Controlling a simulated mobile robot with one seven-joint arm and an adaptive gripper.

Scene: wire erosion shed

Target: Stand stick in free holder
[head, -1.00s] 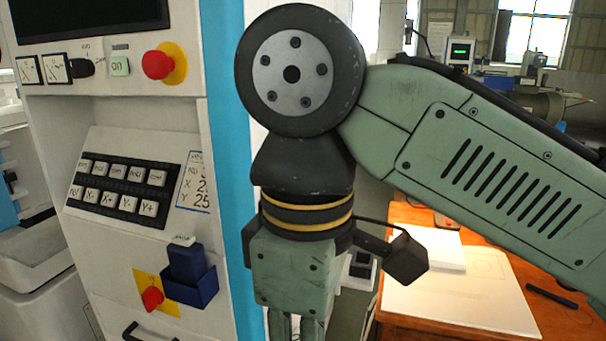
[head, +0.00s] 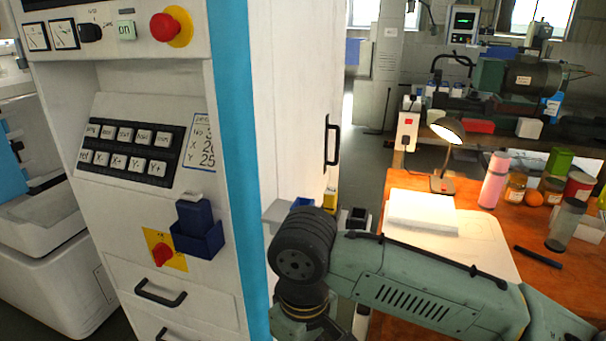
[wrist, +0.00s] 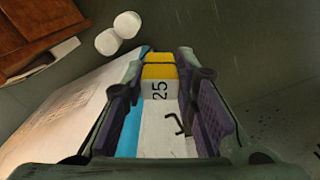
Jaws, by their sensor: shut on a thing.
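My gripper (wrist: 160,62) shows in the wrist view, its two padded fingers shut on a stick (wrist: 158,72). The stick has a yellow end and what looks like a white face marked "25"; its far end is hard to make out. In the head view the gripper and stick are out of sight below my arm. A dark blue holder (head: 199,245) on the machine front has a blue stick (head: 193,216) with a pale top standing in it. A grey holder-like part (head: 278,212) juts from the machine's side, partly hidden by my arm; its inside cannot be seen.
The white machine (head: 290,110) has a blue corner strip, a red stop button (head: 165,27), drawer handles (head: 160,292) and a side handle (head: 331,140). A wooden table (head: 470,215) at right carries a lamp (head: 446,150), paper, jars and a pink flask (head: 494,180).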

